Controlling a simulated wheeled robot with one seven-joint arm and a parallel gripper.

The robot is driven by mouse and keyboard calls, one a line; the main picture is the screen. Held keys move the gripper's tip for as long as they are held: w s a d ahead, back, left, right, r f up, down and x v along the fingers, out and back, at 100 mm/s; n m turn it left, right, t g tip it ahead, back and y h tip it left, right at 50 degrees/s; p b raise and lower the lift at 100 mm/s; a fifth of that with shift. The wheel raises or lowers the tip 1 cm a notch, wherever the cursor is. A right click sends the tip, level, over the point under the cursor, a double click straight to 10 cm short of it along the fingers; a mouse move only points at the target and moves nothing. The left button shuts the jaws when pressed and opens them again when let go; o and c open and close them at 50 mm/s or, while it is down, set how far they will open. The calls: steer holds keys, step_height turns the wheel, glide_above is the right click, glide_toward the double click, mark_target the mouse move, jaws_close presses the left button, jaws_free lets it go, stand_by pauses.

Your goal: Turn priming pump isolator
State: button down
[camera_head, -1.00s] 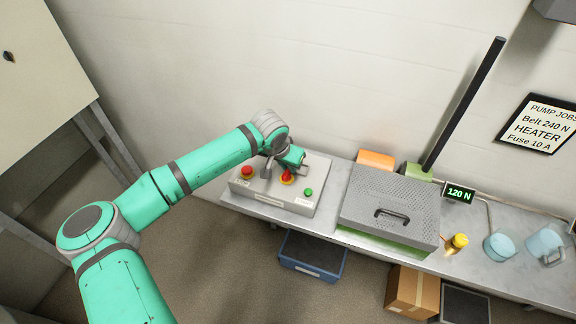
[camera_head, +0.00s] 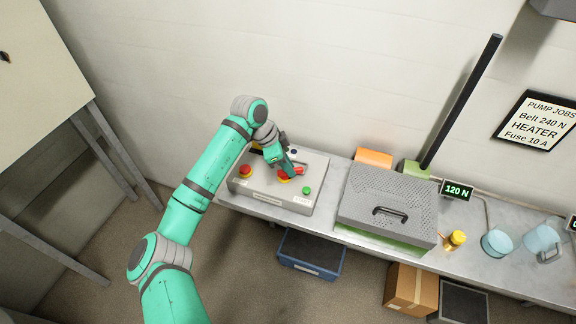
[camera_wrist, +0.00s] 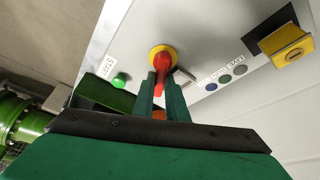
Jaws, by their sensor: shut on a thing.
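The isolator is a red rotary handle on a round yellow base (camera_wrist: 160,52), set in the grey control box (camera_head: 258,193) on the bench. In the wrist view my gripper (camera_wrist: 163,88) is shut on the red handle (camera_wrist: 162,60), with one finger on each side. A bit of red (camera_head: 299,170) shows just right of the fingers.
Small round lamps (camera_wrist: 240,70) and a yellow part on a black block (camera_wrist: 286,43) are also on the box. A perforated grey case (camera_head: 365,205) stands to the right.

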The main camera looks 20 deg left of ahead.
steer(key=m, duration=0.2)
steer(key=m+g, duration=0.1)
steer(key=m, duration=0.1)
steer(key=m+g, duration=0.1)
steer(key=shift+s+m+h, duration=0.3)
steer(key=shift+m, duration=0.1)
stand_by(0.4)
steer(key=c, duration=1.8)
jaws_free()
steer(key=shift+o, duration=0.2)
steer(key=v, duration=1)
steer(key=shift+r, duration=0.4)
steer(key=shift+w, duration=0.15)
